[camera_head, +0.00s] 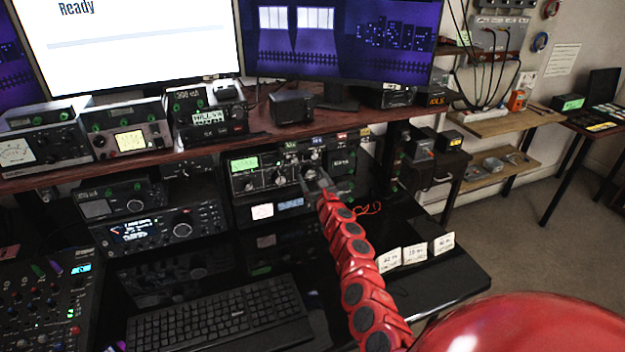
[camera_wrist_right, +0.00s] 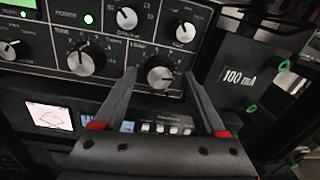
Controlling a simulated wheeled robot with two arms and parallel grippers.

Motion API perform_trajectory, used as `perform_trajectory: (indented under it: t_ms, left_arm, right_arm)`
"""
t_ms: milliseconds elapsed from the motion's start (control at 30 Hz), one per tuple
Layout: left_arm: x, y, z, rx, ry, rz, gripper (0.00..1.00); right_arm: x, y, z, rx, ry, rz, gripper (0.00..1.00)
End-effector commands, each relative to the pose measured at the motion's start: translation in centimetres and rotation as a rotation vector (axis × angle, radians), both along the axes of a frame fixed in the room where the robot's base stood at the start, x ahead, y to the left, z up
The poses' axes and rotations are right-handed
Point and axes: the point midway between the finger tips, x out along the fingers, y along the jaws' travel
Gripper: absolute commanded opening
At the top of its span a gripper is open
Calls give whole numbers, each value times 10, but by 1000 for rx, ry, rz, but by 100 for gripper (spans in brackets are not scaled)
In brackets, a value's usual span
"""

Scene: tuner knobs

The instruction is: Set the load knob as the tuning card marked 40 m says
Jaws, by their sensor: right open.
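The tuner (camera_head: 262,172) stands under the shelf, facing me. Its load knob (camera_wrist_right: 160,77) is dark with a pale face in the right wrist view. In the head view the knob (camera_head: 310,174) is partly covered by my gripper. My right gripper (camera_wrist_right: 160,73) is open, with one finger on each side of the load knob and a visible gap to it. The gripper also shows in the head view (camera_head: 317,184). Three white tuning cards (camera_head: 389,261), (camera_head: 415,254), (camera_head: 442,243) stand on the desk at right; their writing is too small to read surely. My left gripper is out of view.
The tune knob (camera_wrist_right: 87,59) is left of the load knob, with two smaller knobs (camera_wrist_right: 127,18), (camera_wrist_right: 185,31) above. A box marked 100 mA (camera_wrist_right: 240,76) is at right. A keyboard (camera_head: 218,315) and mixer (camera_head: 45,305) lie in front. Radios (camera_head: 160,231) stand left.

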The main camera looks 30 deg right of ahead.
Motion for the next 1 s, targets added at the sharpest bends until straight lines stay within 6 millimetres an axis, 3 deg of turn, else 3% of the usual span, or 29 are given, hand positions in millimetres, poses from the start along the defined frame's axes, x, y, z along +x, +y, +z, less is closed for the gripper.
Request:
perform_trajectory:
  t_ms: [100,500,1000]
  left_arm:
    - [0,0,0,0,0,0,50]
    - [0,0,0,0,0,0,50]
    - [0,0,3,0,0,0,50]
  right_arm:
    - [0,0,0,0,1,0,73]
    - [0,0,-1,1,1,0,1]
    - [0,0,-1,-90,24,-2,0]
